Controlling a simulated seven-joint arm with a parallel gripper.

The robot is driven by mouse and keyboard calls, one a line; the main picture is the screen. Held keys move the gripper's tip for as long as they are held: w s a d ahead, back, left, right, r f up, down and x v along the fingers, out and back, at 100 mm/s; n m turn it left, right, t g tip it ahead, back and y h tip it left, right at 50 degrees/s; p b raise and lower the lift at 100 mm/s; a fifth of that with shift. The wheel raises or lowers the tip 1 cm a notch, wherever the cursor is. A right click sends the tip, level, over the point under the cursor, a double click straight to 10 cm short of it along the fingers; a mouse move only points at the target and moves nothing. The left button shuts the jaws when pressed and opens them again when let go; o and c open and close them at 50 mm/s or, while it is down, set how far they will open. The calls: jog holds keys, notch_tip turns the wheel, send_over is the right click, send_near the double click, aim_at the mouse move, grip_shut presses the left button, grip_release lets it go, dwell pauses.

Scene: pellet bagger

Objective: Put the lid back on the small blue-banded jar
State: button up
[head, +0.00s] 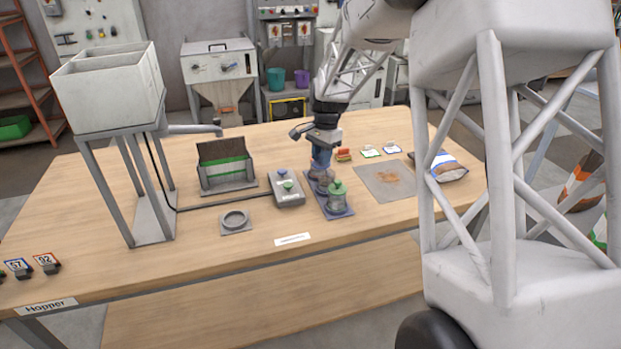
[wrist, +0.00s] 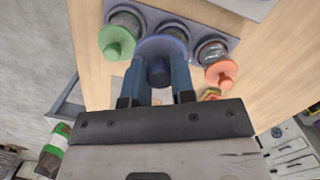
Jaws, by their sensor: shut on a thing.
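My gripper (head: 321,150) points down over the jar tray (head: 340,213). In the wrist view its two blue fingers (wrist: 160,82) are shut on the dark knob of a round blue lid (wrist: 160,47). The lid is over the middle place of the tray, between the other two jars. It hides what is under it, so the blue band does not show and I cannot tell whether the lid touches a jar. A green-lidded jar (head: 337,196) stands on one side, also in the wrist view (wrist: 117,40). An orange-lidded jar (wrist: 219,70) stands on the other side.
A grey control box (head: 286,190) with buttons stands left of the tray. A ring fixture (head: 235,220) and the hopper (head: 108,90) are at left.

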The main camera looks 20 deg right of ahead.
jog(key=shift+n, duration=0.6)
jog(key=w+d, duration=0.1)
jog(key=w+d+r, duration=0.1)
jog(key=w+d, duration=0.1)
jog(key=shift+w+d+r, duration=0.1)
jog(key=shift+d+r, duration=0.05)
jog(key=shift+f, duration=0.2)
notch_tip(320, 180, down, 6)
dwell(0.5)
jog(key=shift+f, duration=0.2)
dwell(2.5)
jog(key=o, duration=1.4)
jog(key=shift+o, duration=0.2)
jog(key=shift+r, duration=0.25)
notch_tip(320, 180, up, 6)
jog(key=shift+r, duration=0.25)
dwell(0.4)
